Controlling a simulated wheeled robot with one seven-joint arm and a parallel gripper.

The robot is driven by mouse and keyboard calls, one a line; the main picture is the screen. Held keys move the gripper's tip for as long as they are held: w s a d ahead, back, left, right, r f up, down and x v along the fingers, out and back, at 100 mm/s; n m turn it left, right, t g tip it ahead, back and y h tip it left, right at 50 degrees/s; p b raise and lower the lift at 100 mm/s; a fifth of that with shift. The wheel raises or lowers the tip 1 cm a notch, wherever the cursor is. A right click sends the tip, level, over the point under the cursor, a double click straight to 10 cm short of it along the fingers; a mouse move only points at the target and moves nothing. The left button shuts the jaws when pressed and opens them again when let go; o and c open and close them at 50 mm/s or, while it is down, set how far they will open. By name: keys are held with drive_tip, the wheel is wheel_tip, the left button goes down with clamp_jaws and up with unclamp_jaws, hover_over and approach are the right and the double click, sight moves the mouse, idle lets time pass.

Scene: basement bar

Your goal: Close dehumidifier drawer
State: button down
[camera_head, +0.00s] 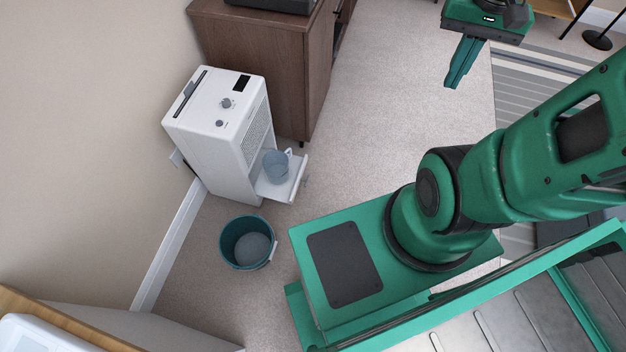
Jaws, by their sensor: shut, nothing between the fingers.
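The white dehumidifier (222,140) stands on the floor against the left wall, with a dark display and knobs on top. Its drawer (269,189) sticks out low on the right side of its body and is open. A bluish translucent cup or jug (276,166) stands in the drawer. My gripper (454,84) is at the upper right, above the floor and well apart from the drawer. Its green fingers are together, pointing down, with nothing between them.
A teal bucket (248,243) stands on the floor just in front of the dehumidifier. A brown cabinet (262,62) stands behind it. A striped rug (541,85) lies at the right. Carpet (390,120) between the drawer and my gripper is clear.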

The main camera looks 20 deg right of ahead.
drive_tip(key=w+d+f+m+y, duration=0.15)
drive_tip(key=w+f+m, duration=0.35)
drive_tip(key=w+f, duration=1.5)
drive_tip(key=w+a+f+m+t+y, duration=0.15)
drive_tip(key=w+f, duration=0.25)
drive_tip(key=f, duration=0.6)
drive_tip(key=w+a+f+m, duration=0.1)
drive_tip(key=w+f+m, duration=0.15)
drive_tip(key=f, duration=0.65)
drive_tip(key=s+a+f+m+t+y, duration=0.1)
drive_tip(key=s+a+f+m, duration=0.2)
drive_tip(key=f, duration=0.7)
drive_tip(key=s+a+f+m+y, duration=0.1)
drive_tip(key=a+f+m, duration=0.25)
drive_tip(key=f, duration=0.55)
drive_tip(key=s+a+f+m+t, duration=0.15)
drive_tip(key=a+f, duration=0.25)
drive_tip(key=f, duration=0.6)
drive_tip(key=w+a+f+m, duration=0.1)
drive_tip(key=w+a+f, duration=0.4)
drive_tip(key=f, duration=0.5)
drive_tip(key=shift+a, duration=1.35)
